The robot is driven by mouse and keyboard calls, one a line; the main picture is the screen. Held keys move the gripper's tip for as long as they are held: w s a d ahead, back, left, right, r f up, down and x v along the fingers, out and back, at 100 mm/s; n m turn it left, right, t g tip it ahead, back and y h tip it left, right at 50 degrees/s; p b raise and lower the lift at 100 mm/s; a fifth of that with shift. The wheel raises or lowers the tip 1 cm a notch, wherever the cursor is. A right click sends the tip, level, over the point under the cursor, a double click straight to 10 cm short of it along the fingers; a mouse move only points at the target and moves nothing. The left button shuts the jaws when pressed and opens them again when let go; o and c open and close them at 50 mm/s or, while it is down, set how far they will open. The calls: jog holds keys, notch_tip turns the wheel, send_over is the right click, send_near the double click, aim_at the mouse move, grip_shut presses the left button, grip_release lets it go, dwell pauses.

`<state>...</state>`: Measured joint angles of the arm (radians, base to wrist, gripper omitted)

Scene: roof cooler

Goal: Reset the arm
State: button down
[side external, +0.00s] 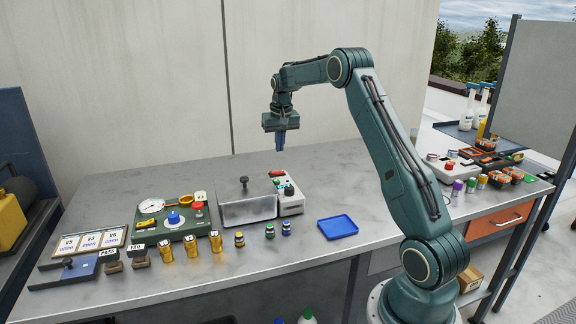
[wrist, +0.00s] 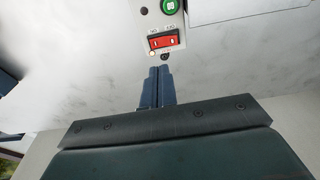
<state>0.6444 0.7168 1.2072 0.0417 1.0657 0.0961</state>
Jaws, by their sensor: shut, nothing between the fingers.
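My gripper (side external: 281,141) hangs pointing down, well above the back of the grey workbench (side external: 330,185) in the side external view. It is shut and empty. In the wrist view my gripper's two fingers (wrist: 158,73) lie together. Beyond their tips, that view shows a light control box with a red switch (wrist: 164,41) and a green round button (wrist: 170,5). The fingers touch nothing that I can see.
A metal box with a lid knob (side external: 248,205) stands beside the control box (side external: 288,195). A blue tray (side external: 338,226), several gold cylinders (side external: 191,247) and a green panel with gauge and valve (side external: 172,222) lie on the bench. Bottles and small jars crowd the right end.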

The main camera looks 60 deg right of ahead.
jog(key=s+a+r+n+t, duration=0.1)
jog(key=s+a+r, duration=0.2)
jog(key=a+r, duration=0.3)
jog(key=s+a+r+n, duration=0.2)
jog(key=s+a+r, duration=0.1)
jog(key=a, duration=0.6)
jog(key=s+a+r+n+t, duration=0.1)
jog(key=s+a+r, duration=0.2)
jog(key=a+r, duration=0.3)
jog(key=s+a+f+n+t, duration=0.1)
jog(key=s+a+f+n, duration=0.1)
jog(key=s+a, duration=0.5)
jog(key=s+a+f+n+t+y, duration=0.1)
jog(key=s+a+f+n, duration=0.1)
jog(key=s+a, duration=0.6)
jog(key=s+n, duration=0.1)
jog(key=s, duration=0.4)
jog(key=shift+s+a+f, duration=0.2)
jog(key=shift+s, duration=0.05)
